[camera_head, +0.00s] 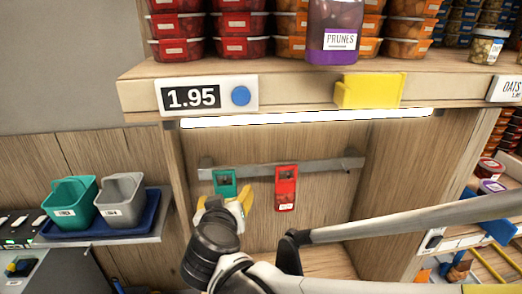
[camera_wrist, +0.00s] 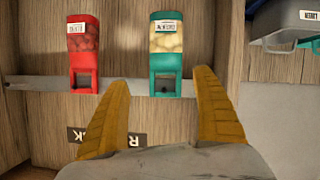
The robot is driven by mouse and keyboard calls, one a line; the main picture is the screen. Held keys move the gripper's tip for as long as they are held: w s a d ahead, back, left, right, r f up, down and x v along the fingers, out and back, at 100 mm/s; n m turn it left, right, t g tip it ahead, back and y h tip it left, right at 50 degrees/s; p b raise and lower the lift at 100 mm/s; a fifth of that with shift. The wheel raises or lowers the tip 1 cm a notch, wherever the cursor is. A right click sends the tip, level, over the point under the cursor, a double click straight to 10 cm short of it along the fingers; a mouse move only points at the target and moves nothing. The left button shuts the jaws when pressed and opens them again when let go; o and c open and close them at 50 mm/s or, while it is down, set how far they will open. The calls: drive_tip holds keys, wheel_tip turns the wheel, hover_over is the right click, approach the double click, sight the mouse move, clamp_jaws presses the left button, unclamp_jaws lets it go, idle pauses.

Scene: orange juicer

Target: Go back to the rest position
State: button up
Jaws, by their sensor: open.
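My gripper (camera_head: 224,203) is in front of the wooden back wall of the alcove, just below a teal dispenser (camera_head: 224,178). In the wrist view, the two yellow fingers of my gripper (camera_wrist: 161,80) are spread wide with nothing between them. The teal dispenser (camera_wrist: 166,55) appears beyond them and holds pale yellow items. A red dispenser (camera_head: 286,188) hangs to the right on the same metal rail (camera_head: 328,167). It also shows at the left in the wrist view (camera_wrist: 84,45), with red contents.
A shelf (camera_head: 290,90) with stacked tubs and a prunes jar (camera_head: 333,30) overhangs the alcove. Teal (camera_head: 70,203) and grey (camera_head: 120,199) baskets stand on a blue tray (camera_head: 152,215) at left. More stocked shelves are at right. A printed label (camera_wrist: 107,137) is on the wall.

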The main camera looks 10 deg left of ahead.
drive_tip(key=s+d+f+m+g+h+b, duration=0.1)
drive_tip(key=s+d+f+g+h+b, duration=0.2)
drive_tip(key=d, duration=0.8)
drive_tip(key=s+d+f+m+g+b, duration=0.1)
drive_tip(key=s+d+f+b, duration=0.2)
drive_tip(key=d, duration=0.8)
drive_tip(key=s+d+f+m+g+b, duration=0.2)
drive_tip(key=s+d+f+b, duration=0.2)
drive_tip(key=s+d+f, duration=0.5)
drive_tip(key=shift+d+f+y, duration=0.2)
drive_tip(key=shift+d+y, duration=0.2)
drive_tip(key=shift+d, duration=0.55)
